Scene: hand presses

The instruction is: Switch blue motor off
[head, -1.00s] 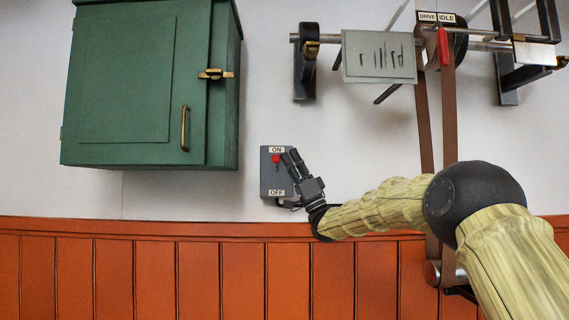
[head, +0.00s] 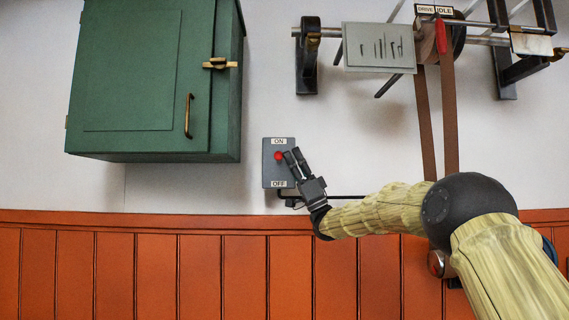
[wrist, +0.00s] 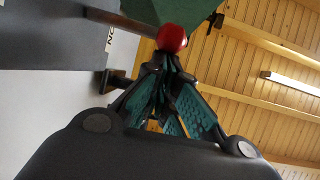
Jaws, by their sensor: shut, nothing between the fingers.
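A grey switch box (head: 270,176) hangs on the white wall, with an ON label (head: 278,141) at its top and an OFF label (head: 278,184) at its bottom. Its red knob (head: 278,156) sits between the labels, nearer ON. My gripper (head: 293,153) is shut and empty, with its fingertips close to the right of the knob. In the wrist view the knob (wrist: 172,38) is just past the closed fingertips (wrist: 163,58); I cannot tell whether they touch. A bit of blue (head: 549,248), perhaps the motor, shows behind my arm at lower right.
A green cabinet (head: 140,85) stands out from the wall at upper left. A shaft with a belt (head: 424,120), a red-handled DRIVE/IDLE lever (head: 440,37) and a hanging plate (head: 380,48) are at upper right. Orange panelling (head: 200,270) runs below. Wall around the box is clear.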

